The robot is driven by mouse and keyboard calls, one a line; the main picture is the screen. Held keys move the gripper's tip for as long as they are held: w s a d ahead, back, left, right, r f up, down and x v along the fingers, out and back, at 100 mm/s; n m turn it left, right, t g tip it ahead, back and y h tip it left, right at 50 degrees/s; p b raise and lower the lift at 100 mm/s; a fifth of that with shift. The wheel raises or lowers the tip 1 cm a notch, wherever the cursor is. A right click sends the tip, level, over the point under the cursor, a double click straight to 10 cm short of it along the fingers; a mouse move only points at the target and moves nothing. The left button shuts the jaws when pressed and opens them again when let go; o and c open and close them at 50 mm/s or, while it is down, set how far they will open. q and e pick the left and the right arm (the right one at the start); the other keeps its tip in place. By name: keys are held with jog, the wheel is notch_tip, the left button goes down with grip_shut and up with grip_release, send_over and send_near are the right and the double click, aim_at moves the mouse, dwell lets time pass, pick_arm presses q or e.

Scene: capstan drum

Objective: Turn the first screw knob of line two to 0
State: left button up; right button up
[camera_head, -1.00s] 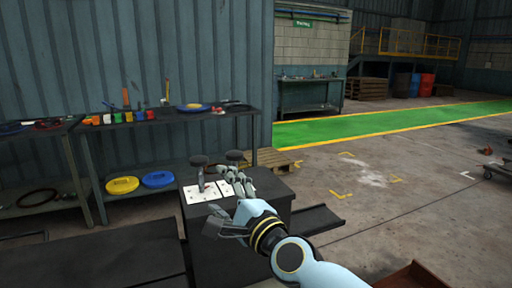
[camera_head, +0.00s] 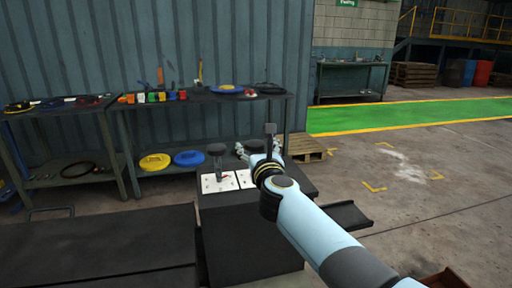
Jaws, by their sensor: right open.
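A dark box-shaped stand (camera_head: 245,240) carries white plates with small markings, one at the left (camera_head: 218,182) and one partly covered by my arm (camera_head: 245,179). A dark round knob on a stem (camera_head: 216,149) stands upright over the left plate. A second dark knob (camera_head: 254,146) stands to its right. My right gripper (camera_head: 260,151) is open at this second knob, with fingers showing on either side of it; I cannot tell whether they touch it. My wrist hides the stem below. The knobs' readings are too small to make out. My left gripper is not in view.
A dark shelf (camera_head: 205,98) with coloured blocks and discs stands behind, against the blue wall. A low dark surface (camera_head: 100,255) lies left of the stand. A wooden pallet (camera_head: 305,148) and a dark tray-like ledge (camera_head: 350,217) lie to the right. Open floor lies farther right.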

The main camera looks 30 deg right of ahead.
jog(key=shift+x, duration=0.9)
jog(key=c, duration=1.1)
jog(key=shift+c, duration=0.2)
